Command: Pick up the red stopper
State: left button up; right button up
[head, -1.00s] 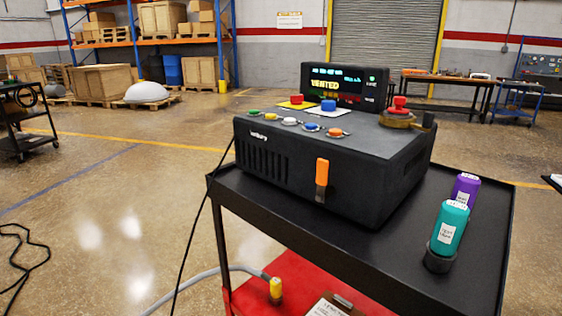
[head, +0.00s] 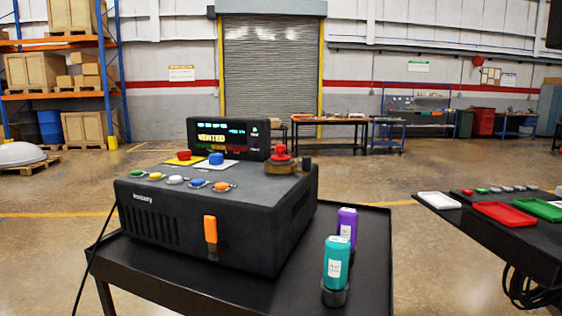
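A red knob-like piece (head: 280,154) sits upright on a brass fitting (head: 287,167) at the back right of the black furnace unit's top (head: 225,190). On the right table, a small red piece (head: 467,191) lies at the left end of a row of small green and grey pieces. I cannot tell which of these is the red stopper. A red button (head: 184,155) stands on a yellow plate on the unit. Neither of my grippers shows in the head view.
The unit stands on a black cart (head: 369,270) with a teal bottle (head: 337,262) and a purple bottle (head: 347,226). The right table (head: 490,235) holds a white tray (head: 438,200), a red tray (head: 503,214) and a green tray (head: 540,209). Open floor lies between cart and table.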

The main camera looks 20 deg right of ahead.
aim_at(280, 149)
jog(key=z, duration=0.8)
